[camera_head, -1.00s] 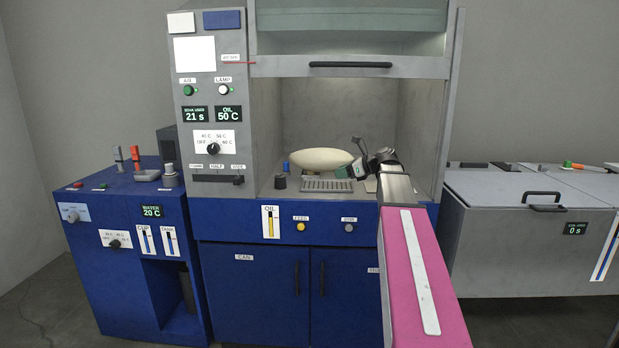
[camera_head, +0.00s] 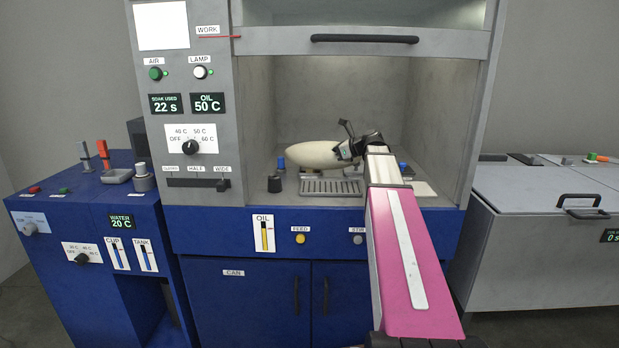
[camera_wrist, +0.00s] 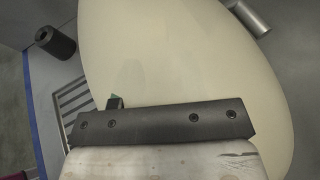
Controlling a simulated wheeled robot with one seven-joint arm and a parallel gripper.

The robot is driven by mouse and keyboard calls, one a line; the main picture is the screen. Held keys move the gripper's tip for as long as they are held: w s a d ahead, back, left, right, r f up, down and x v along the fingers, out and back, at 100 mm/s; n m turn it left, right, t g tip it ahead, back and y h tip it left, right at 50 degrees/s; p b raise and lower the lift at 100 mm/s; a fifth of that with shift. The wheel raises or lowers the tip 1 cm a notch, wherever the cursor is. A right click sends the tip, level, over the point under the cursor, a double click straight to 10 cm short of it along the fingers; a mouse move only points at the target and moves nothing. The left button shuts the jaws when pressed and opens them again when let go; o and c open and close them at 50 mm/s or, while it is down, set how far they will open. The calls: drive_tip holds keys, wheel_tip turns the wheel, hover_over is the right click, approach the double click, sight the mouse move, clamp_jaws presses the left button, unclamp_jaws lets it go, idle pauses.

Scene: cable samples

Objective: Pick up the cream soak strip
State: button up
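A large, smooth cream body with a pointed left end (camera_head: 312,155) is inside the open hood, above its floor. It fills much of the wrist view (camera_wrist: 190,60). It is the only large cream thing in view; I cannot tell for sure that it is the cream soak strip. My gripper (camera_head: 346,147) is at its right end in the head view and hides that end. In the wrist view, the dark gripper bar lies across the cream body's near part. The fingertips are not clearly seen, so neither their opening nor any contact shows.
A slotted metal grate (camera_head: 331,187) and a dark knob (camera_head: 274,184) are on the hood floor, below and left of the cream body. A blue-capped item (camera_head: 281,163) stands behind. The raised sash handle (camera_head: 364,38) is above. A pale flat square (camera_head: 421,188) lies right.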

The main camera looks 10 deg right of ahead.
sight(314, 158)
drive_tip(key=x, duration=0.9)
drive_tip(key=shift+s, duration=0.1)
clamp_jaws()
